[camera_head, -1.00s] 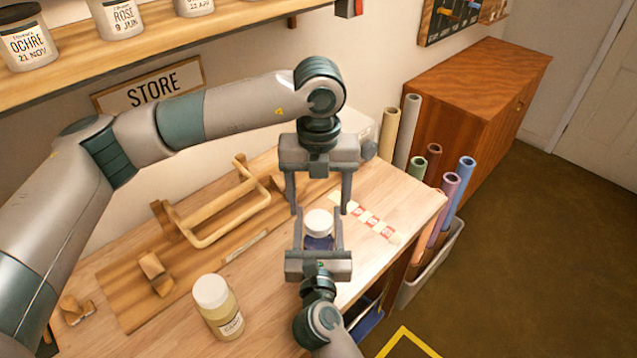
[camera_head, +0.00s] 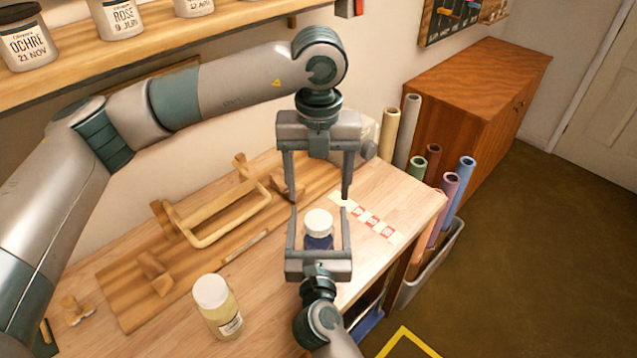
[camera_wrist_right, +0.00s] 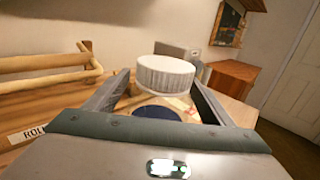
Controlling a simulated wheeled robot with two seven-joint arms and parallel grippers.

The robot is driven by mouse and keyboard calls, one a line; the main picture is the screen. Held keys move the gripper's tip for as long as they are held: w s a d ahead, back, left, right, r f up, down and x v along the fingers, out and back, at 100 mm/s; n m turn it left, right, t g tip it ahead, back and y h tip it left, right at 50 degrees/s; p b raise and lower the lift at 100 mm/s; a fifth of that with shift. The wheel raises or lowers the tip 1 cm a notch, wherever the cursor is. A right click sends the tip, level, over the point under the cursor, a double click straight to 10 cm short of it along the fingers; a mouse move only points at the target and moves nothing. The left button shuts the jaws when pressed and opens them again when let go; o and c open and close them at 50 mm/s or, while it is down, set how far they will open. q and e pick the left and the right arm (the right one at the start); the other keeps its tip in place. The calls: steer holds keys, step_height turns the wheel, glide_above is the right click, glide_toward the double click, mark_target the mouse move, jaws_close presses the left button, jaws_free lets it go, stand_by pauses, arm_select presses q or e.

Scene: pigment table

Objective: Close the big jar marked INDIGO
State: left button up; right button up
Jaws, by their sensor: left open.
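A jar with dark blue contents (camera_head: 318,243) and a white lid (camera_head: 318,220) stands upright near the table's front edge. Its label cannot be read. In the right wrist view the ribbed white lid (camera_wrist_right: 166,75) is over the dark blue part (camera_wrist_right: 157,113); I cannot tell whether it is fully seated. My right gripper (camera_head: 319,212) is open, its fingers on either side of the jar with gaps between. My left gripper (camera_head: 318,196) is open and empty, pointing down just behind and above the lid.
A jar with pale yellow contents (camera_head: 222,318) stands at the front left. A wooden frame (camera_head: 228,217) and board (camera_head: 125,290) lie behind. Red-and-white labels (camera_head: 372,220) lie to the right. Rolled tubes (camera_head: 450,190) stand in a bin beyond the table's right edge.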

mark_target(318, 220)
arm_select(q)
steer(key=shift+f, duration=0.1)
arm_select(e)
steer(key=shift+s, duration=0.15)
arm_select(q)
steer(key=shift+f, duration=0.25)
arm_select(e)
steer(key=shift+s+f, duration=0.15)
steer(key=shift+s, duration=0.45)
arm_select(q)
step_height(318, 220, down, 5)
steer(key=b, duration=0.5)
steer(key=shift+b, duration=0.3)
steer(key=shift+f, duration=0.15)
arm_select(e)
steer(key=s, duration=1.6)
